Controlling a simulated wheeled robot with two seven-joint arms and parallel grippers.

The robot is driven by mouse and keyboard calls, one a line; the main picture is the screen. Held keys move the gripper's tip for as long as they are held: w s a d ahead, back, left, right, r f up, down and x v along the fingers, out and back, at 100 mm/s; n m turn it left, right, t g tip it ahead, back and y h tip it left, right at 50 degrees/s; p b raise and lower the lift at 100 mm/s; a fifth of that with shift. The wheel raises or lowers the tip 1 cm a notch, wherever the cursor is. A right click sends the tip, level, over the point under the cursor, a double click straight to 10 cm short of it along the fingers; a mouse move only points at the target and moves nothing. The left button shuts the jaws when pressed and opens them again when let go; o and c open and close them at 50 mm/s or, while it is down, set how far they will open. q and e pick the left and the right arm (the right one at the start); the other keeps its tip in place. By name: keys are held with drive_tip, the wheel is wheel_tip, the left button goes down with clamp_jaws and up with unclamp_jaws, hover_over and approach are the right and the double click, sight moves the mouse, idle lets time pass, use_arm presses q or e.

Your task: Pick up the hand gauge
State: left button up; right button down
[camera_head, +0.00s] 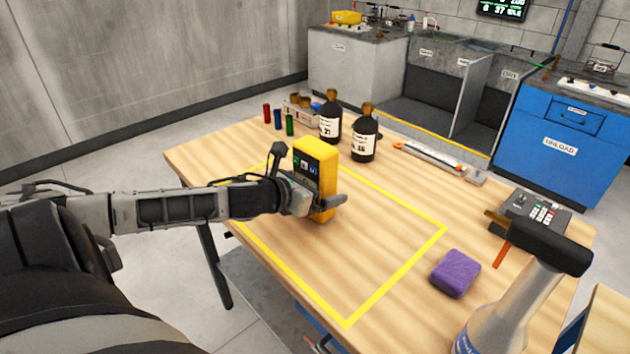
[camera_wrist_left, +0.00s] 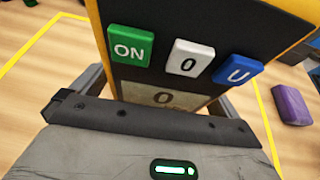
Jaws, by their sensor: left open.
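The hand gauge (camera_head: 328,172) is a yellow device with a dark face and coloured buttons. It stands upright on the table inside the yellow outline. In the left wrist view the gauge (camera_wrist_left: 165,77) fills the upper middle, with a green ON button, a white button and a blue button. My left gripper (camera_head: 309,190) is open at the lower part of the gauge, which appears to sit between its fingers. I cannot tell whether either finger touches it. The gauge's top is cut off in the wrist view. My right gripper is not in view.
Two dark bottles (camera_head: 330,124) and small coloured tubes (camera_head: 278,119) stand behind the gauge. A purple block (camera_head: 456,273), a spray bottle (camera_head: 510,300) and a keypad device (camera_head: 533,214) are on the right. The outlined area right of the gauge is clear.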

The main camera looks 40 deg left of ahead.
use_arm(q)
drive_tip(key=shift+r, duration=0.1)
drive_tip(key=c, duration=1.4)
